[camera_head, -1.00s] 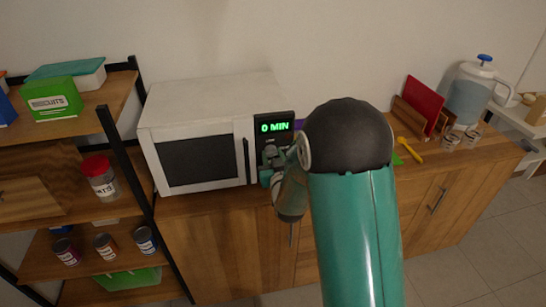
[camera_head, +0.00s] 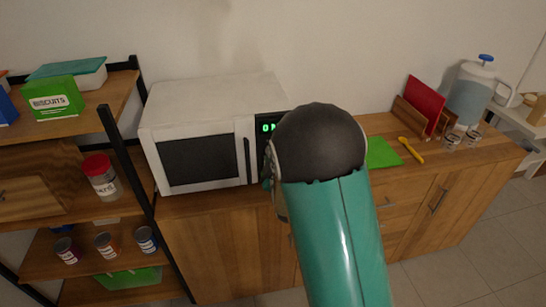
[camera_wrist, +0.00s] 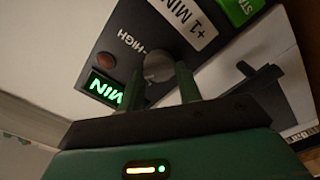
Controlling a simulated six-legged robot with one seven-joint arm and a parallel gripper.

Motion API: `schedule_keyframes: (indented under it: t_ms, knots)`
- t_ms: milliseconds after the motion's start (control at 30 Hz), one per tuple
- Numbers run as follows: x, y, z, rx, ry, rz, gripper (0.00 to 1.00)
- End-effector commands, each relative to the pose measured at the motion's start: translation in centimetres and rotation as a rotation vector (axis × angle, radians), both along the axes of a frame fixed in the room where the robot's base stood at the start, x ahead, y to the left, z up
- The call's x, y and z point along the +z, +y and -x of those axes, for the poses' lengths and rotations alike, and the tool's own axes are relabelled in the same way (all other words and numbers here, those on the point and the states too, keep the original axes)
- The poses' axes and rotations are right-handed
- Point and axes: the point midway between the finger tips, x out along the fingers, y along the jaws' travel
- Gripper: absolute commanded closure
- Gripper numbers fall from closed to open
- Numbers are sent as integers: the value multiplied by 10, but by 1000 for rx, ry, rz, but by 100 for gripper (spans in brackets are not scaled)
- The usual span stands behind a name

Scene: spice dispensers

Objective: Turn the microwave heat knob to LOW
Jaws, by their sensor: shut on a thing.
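The white microwave (camera_head: 195,105) stands on the wooden counter, its dark door and black handle facing me. In the wrist view its black control panel (camera_wrist: 120,50) appears tilted and nearly upside down. A grey round knob (camera_wrist: 158,66) sits between the two green fingers of my gripper (camera_wrist: 163,78), which is shut on it. A HIGH label (camera_wrist: 132,43) shows beside the knob; I see no LOW label, and the knob's pointer is hidden. The green display (camera_wrist: 105,90) is partly covered. In the head view my arm hides the knob and my gripper.
In the wrist view, a white +1 MIN button (camera_wrist: 185,22) and a green start button (camera_wrist: 240,8) lie near the knob. A shelf (camera_head: 75,215) with cans and boxes stands left. A green board (camera_head: 382,153), yellow spoon (camera_head: 411,151) and pitcher (camera_head: 472,95) are on the counter right.

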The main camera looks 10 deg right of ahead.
Motion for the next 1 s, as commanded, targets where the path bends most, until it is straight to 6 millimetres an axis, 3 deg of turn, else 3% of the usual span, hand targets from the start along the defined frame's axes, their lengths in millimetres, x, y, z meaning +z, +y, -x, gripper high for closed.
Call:
schedule_keyframes:
  t_ms: [500,1000]
  knots:
    - [-2,2,0,3,-2,454,88]
    - [-3,2,0,1,-1,634,88]
